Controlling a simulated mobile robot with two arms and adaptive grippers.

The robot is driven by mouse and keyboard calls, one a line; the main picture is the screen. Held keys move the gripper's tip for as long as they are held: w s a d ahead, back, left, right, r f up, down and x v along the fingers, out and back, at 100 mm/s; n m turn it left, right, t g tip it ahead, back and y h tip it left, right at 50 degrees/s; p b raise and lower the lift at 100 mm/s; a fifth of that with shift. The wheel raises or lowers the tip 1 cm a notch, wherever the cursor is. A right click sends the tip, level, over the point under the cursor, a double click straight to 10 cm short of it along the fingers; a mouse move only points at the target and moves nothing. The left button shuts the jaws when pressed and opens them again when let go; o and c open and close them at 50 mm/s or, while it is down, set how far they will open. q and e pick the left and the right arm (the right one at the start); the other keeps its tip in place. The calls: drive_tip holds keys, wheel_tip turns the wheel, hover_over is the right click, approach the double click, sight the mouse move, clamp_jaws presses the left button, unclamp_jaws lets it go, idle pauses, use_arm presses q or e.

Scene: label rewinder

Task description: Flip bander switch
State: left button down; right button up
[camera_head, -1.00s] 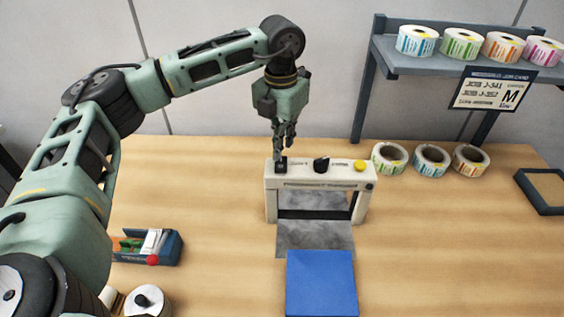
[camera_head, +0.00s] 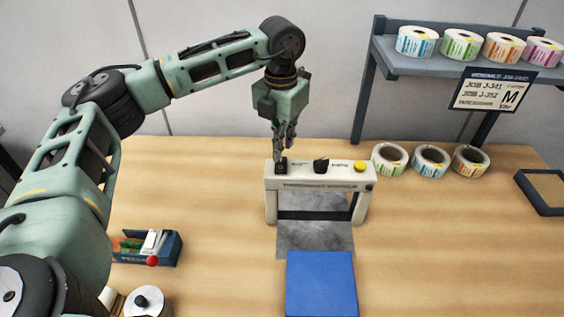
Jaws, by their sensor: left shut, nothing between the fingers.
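The bander (camera_head: 318,184) is a white arch-shaped machine standing on the wooden table. On its top are a black switch (camera_head: 281,167) at the left end, a black knob (camera_head: 321,165) in the middle and a yellow button (camera_head: 359,166) to the right. My left gripper (camera_head: 279,157) points down at the switch, its fingers shut with nothing between them. The fingertips are at or just above the switch; I cannot tell whether they touch it. The fingertips partly cover the switch, so its position is unclear. My right gripper is not in view.
A grey plate (camera_head: 315,238) and a blue pad (camera_head: 320,284) lie in front of the bander. Label rolls (camera_head: 430,161) stand to its right, below a grey shelf (camera_head: 400,62) holding more rolls. A blue bin (camera_head: 168,250) sits at the left. Table between bin and bander is clear.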

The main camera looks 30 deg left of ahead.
sight(281, 159)
use_arm(q)
drive_tip(key=shift+f+b, duration=0.3)
drive_tip(key=shift+f, duration=0.15)
drive_tip(key=shift+f+b, duration=0.6)
drive_tip(key=shift+f, duration=0.25)
idle(0.5)
drive_tip(key=shift+r+p, duration=0.65)
drive_tip(key=shift+r, duration=0.25)
drive_tip(key=shift+r+p, duration=1.55)
drive_tip(key=shift+r, duration=1.1)
